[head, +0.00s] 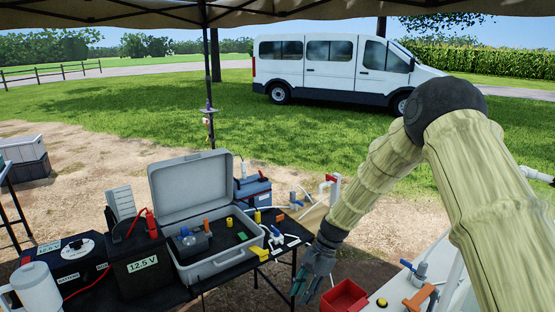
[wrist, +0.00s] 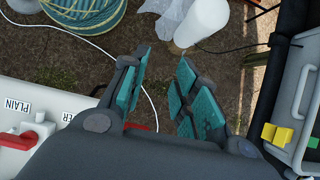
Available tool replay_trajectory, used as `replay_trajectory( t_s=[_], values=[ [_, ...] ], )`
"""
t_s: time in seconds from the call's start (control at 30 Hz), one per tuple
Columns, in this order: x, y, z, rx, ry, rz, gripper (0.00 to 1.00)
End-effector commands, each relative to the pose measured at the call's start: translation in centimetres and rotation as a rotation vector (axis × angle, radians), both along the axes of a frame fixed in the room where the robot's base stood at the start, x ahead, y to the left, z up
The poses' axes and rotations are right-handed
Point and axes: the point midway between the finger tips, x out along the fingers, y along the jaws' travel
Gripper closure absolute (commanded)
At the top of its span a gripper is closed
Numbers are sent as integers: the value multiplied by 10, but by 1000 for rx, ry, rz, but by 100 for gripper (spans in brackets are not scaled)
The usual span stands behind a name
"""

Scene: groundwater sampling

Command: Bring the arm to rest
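My arm, in a pale sleeve, reaches down from the right of the head view. My gripper (head: 312,286) hangs fingers down in the gap between the black table (head: 160,298) and the white surface at the right. In the wrist view my gripper (wrist: 160,90) shows its two teal-padded fingers spread apart with nothing between them. The ground lies below them.
The wrist view shows a coiled hose (wrist: 85,12) and a white cylinder (wrist: 201,22) below.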

Motion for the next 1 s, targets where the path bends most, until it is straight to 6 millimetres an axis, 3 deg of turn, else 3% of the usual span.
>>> replay_trajectory(
  t_s=[0.27, 0.47, 0.57, 0.8, 1.0],
  values=[
    [-31, -16, -52, -50, -43, 48, 70],
    [-67, -36, -99, -99, -89, 105, 70],
    [-95, -50, -129, -131, -119, 155, 70],
    [-194, -91, -202, -214, -221, 346, 70],
    [-280, -121, -233, -255, -308, 532, 70]
  ],
)
